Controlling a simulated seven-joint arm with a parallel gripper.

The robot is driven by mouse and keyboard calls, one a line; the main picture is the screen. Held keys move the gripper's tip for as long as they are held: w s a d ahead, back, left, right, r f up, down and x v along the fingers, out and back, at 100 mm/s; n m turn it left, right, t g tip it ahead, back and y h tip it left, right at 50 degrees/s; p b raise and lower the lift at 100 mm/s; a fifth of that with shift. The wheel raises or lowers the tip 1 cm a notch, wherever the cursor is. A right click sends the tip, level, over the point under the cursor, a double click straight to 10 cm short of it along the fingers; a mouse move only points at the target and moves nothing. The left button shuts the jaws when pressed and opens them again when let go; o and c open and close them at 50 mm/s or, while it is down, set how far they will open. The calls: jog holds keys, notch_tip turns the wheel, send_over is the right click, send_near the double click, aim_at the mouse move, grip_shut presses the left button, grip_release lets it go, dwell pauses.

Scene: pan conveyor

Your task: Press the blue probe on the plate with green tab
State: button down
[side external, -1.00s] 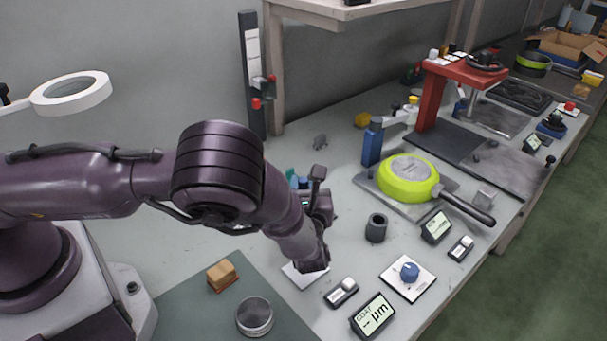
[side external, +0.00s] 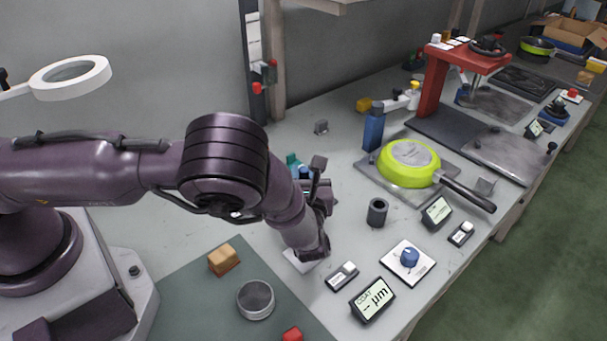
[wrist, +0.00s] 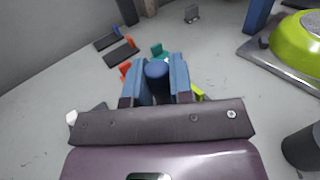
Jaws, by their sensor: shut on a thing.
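My gripper (wrist: 157,75) is shut on the blue probe (wrist: 157,69), whose rounded end shows between the two blue fingers in the wrist view. A green tab (wrist: 157,48) stands just beyond the probe; its plate is mostly hidden behind the fingers. I cannot tell whether the probe touches that plate.
A green pan (side external: 410,165) lies on a metal plate to the right, with a blue block (side external: 373,130) behind it. A dark grey cylinder (side external: 377,212) and a display (side external: 372,300) stand nearer. A small grey block (side external: 321,127) stands farther back.

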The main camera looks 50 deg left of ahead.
jog(key=shift+f, duration=0.7)
dwell(1.1)
jog(key=shift+r, duration=3.65)
